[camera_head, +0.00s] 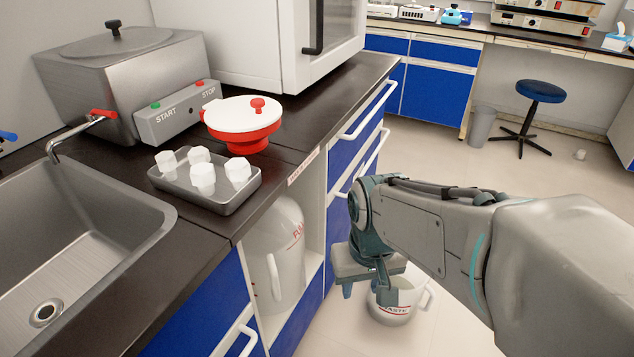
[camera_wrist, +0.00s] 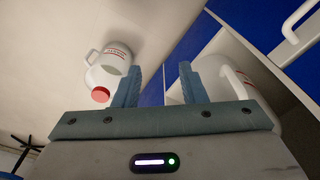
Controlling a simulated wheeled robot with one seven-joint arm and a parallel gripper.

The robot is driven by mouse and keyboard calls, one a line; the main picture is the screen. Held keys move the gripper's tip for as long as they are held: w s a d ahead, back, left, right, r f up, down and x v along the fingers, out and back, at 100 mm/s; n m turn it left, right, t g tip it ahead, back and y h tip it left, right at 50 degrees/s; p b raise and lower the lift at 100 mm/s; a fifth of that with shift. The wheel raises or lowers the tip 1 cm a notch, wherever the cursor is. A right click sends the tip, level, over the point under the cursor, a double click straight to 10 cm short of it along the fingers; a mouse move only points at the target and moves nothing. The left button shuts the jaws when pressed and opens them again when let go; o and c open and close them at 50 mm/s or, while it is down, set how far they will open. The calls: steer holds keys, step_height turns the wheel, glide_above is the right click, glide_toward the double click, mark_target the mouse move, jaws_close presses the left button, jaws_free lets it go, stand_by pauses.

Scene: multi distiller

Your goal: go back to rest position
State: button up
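My gripper (camera_head: 370,285) hangs at the end of my arm, to the right of the counter front and low over the floor. In the wrist view its two fingers (camera_wrist: 160,75) stand apart with nothing between them. In the head view a white jug marked WASTE (camera_head: 392,310) stands on the floor below and beyond my gripper, which partly hides it.
A large white jug (camera_head: 275,262) stands in the open cabinet bay close left of my gripper. Open floor extends towards a blue stool (camera_head: 540,91).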

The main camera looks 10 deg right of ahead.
step_height(320, 180, up, 32)
steer(key=t+p, duration=0.1)
steer(key=p, duration=2.7)
steer(key=shift+a+t+p, duration=0.2)
steer(key=shift+t+p, duration=0.15)
steer(key=shift+t, duration=0.05)
steer(key=shift+w, duration=0.1)
